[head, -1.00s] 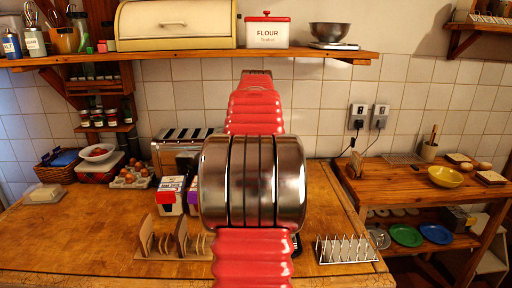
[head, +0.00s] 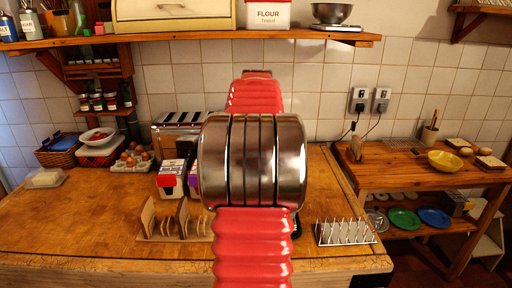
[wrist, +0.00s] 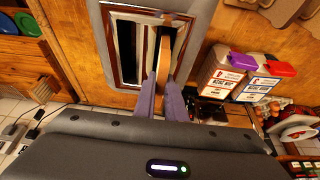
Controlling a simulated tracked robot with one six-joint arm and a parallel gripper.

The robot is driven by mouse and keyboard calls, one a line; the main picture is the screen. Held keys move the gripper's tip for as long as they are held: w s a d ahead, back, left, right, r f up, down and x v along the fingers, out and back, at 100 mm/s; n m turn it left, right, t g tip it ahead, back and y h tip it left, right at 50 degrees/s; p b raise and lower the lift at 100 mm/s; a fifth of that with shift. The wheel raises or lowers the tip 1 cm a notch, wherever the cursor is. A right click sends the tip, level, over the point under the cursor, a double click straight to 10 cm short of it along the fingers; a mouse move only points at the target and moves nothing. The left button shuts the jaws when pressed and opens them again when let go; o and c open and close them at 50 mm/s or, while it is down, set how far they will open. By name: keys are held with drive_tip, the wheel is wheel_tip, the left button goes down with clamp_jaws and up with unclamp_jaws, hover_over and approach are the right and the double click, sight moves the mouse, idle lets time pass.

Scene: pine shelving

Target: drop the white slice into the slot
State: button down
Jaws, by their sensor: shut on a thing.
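In the wrist view my gripper (wrist: 162,98) is shut on a thin slice (wrist: 164,58), seen nearly edge-on with a tan, crust-coloured edge. Its faces are mostly hidden, so its whiteness does not show. Beyond the fingertips lies a slotted box (wrist: 112,50) with a brown and pale rim and long dark openings. The slice lines up lengthwise with the right-hand slot (wrist: 181,42) and overlaps it in the picture; I cannot tell whether its lower end is inside. In the head view my arm hides the gripper, the slice and most of this box.
Two cartons with coloured caps (wrist: 222,72) stand close to the right of the box in the wrist view. In the head view a wooden rack (head: 165,225) and a wire rack (head: 345,232) stand on the worktop, with a metal toaster (head: 180,120) behind.

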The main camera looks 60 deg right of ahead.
drive_tip(key=c, duration=1.7)
unclamp_jaws()
drive_tip(key=shift+c, duration=0.2)
drive_tip(key=shift+r, duration=0.1)
drive_tip(key=v, duration=1.3)
drive_tip(key=shift+a+r, duration=0.2)
drive_tip(key=shift+r, duration=0.05)
